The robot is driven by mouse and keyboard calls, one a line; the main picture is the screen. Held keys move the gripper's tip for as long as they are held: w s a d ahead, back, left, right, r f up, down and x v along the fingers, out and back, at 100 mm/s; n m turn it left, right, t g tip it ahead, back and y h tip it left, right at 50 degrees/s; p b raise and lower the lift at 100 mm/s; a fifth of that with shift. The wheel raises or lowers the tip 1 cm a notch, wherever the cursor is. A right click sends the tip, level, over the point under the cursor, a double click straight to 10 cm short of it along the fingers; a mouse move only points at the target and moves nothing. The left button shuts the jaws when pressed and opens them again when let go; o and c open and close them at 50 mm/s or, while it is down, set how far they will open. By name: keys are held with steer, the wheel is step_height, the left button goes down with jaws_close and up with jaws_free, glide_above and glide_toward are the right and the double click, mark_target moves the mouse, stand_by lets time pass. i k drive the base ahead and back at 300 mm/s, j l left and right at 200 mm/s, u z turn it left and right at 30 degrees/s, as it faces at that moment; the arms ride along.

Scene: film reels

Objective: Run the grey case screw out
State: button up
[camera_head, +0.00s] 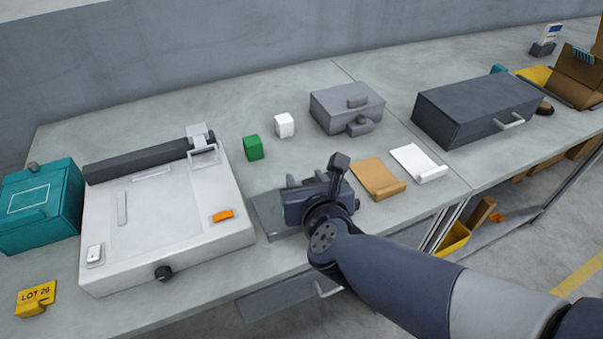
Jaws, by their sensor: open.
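The grey case (333,108) stands toward the back of the bench, right of the small white block. A grey knob-like part, seemingly its screw (360,126), sticks out low on its front face. A small grip lies on its lid. How far the screw is threaded in cannot be told. My gripper (305,182) is open, in front of the case and apart from it, above a flat grey plate (267,212). My wrist hides part of the plate and much of the jaws. I see nothing held.
A white machine (150,250) with a dark roller fills the left. Green (253,148) and white (284,125) blocks stand behind my gripper. Brown (376,177) and white (417,163) folders lie right of it. A dark drawer box (470,105) stands farther right.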

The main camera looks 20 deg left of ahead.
mark_target(361, 119)
steer(key=i+l+u, duration=0.1)
steer(key=i+l, duration=0.15)
steer(key=i+l+u, duration=0.1)
steer(key=l, duration=0.3)
steer(key=i+l+u, duration=0.1)
steer(key=i+l, duration=0.2)
